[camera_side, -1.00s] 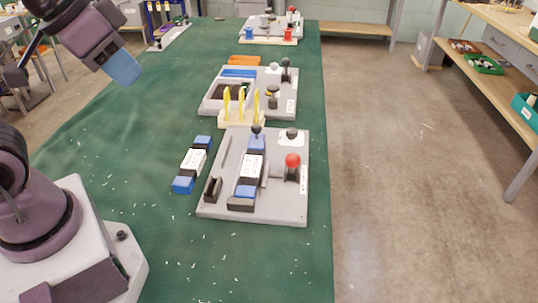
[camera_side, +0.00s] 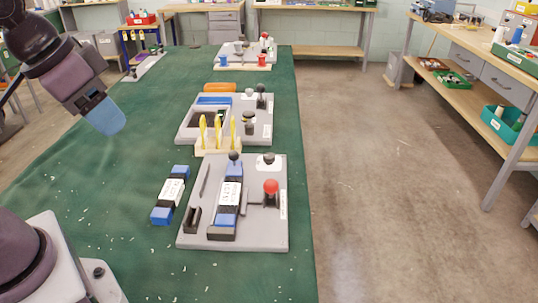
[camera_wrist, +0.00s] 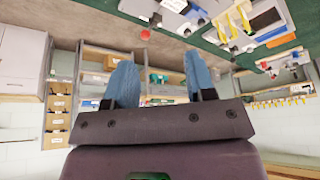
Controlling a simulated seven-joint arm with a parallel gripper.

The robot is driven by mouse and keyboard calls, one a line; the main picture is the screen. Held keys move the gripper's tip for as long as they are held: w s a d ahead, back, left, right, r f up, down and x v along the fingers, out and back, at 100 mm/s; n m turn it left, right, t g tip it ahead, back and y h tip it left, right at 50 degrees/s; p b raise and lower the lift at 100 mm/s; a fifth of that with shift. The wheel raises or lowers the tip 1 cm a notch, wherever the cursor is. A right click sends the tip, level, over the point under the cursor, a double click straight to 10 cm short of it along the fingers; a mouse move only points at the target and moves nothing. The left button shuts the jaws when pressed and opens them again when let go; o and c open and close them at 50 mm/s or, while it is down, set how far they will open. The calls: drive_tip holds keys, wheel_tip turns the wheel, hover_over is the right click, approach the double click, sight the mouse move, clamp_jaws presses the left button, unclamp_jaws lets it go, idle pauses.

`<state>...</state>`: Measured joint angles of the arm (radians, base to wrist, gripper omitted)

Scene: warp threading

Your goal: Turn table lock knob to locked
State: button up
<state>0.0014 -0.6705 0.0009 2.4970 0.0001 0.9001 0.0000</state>
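The near grey board (camera_side: 258,235) has a red ball knob (camera_side: 271,186) on a dark stem at its right side. A black ball knob (camera_side: 235,156) and a dark knob on a white base (camera_side: 268,158) are at its back edge. The middle board (camera_side: 187,134) carries a squat black knob (camera_side: 249,118) and a black upright handle (camera_side: 261,89). I cannot tell which one is the table lock knob, or its setting. My gripper (camera_side: 106,116) is in the air left of the boards, touching none. In the wrist view my gripper (camera_wrist: 160,82) has two blue fingers wide apart, with nothing between them.
A blue-and-black block with a white label (camera_side: 172,192) lies left of the near board; a similar one (camera_side: 229,194) sits on it. A stand with yellow upright pieces (camera_side: 218,148) is between the boards. The green table (camera_side: 120,240) has free room at left and front.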

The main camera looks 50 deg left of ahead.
drive_tip(key=shift+o, duration=0.6)
drive_tip(key=w+a+f+g, duration=0.1)
drive_tip(key=w+f, duration=0.2)
drive_tip(key=w, duration=0.4)
drive_tip(key=w+f+n+g+y, duration=0.1)
drive_tip(key=w+f, duration=0.3)
drive_tip(key=w, duration=0.4)
drive_tip(key=shift+a+f+g, duration=0.15)
drive_tip(key=shift+a+g, duration=0.25)
drive_tip(key=shift+g, duration=0.2)
drive_tip(key=n+t+y, duration=0.2)
drive_tip(key=n, duration=0.4)
approach(269, 156)
drive_tip(key=x, duration=0.9)
drive_tip(key=c, duration=0.9)
